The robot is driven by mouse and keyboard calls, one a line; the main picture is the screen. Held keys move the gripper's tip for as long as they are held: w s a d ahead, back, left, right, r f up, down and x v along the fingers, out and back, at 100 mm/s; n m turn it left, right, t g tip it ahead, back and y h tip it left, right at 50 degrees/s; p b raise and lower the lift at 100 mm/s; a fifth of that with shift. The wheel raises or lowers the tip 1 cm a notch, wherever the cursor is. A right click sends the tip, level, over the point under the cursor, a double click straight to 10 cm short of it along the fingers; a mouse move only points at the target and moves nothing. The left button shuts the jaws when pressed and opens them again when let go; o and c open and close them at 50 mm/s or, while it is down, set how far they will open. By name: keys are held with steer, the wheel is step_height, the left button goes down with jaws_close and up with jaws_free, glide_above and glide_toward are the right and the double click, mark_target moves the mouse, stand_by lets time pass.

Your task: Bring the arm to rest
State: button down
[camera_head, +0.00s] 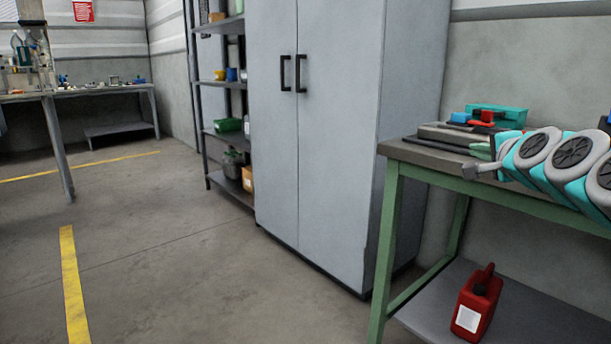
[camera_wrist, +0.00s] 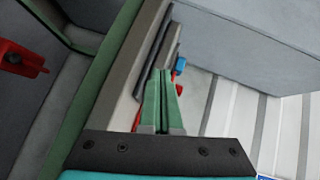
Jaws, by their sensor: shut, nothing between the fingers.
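My arm (camera_head: 575,160), in teal and grey, reaches in from the right edge of the head view over the green-framed workbench (camera_head: 420,157). My gripper (camera_head: 482,150) is at its left end, small and partly hidden by the arm in the head view. In the wrist view my gripper (camera_wrist: 163,90) shows two green fingers close together, shut and empty. The fingers point along the bench, with the worktop (camera_wrist: 128,75) to their left. I cannot tell the exact gap between the gripper and the worktop.
On the bench are a teal case (camera_head: 497,115), a blue item (camera_head: 459,117) and a red item (camera_head: 482,116). A red jerrycan (camera_head: 474,308) stands on the lower shelf. A grey cabinet (camera_head: 340,130) stands left of the bench. The floor at left is clear.

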steer(key=s+a+f+n+g+y+p, duration=0.15)
steer(key=s+a+f+n+g, duration=0.3)
steer(key=a+f, duration=0.5)
steer(key=s+a+f+n+g+y, duration=0.3)
steer(key=s+a+f+n, duration=0.4)
steer(key=a, duration=0.4)
steer(key=s+a+f+n+g+h+p, duration=0.1)
steer(key=s+f+g, duration=0.4)
steer(key=s, duration=0.9)
steer(key=s+a+f+n+g+h, duration=0.1)
steer(key=s+f+n+g, duration=0.3)
steer(key=s+f, duration=0.5)
steer(key=s+g, duration=0.1)
steer(key=s, duration=0.4)
steer(key=shift+f+n+p, duration=0.25)
steer(key=shift+n+p, duration=0.1)
steer(key=shift+p, duration=0.05)
steer(key=shift+h, duration=0.25)
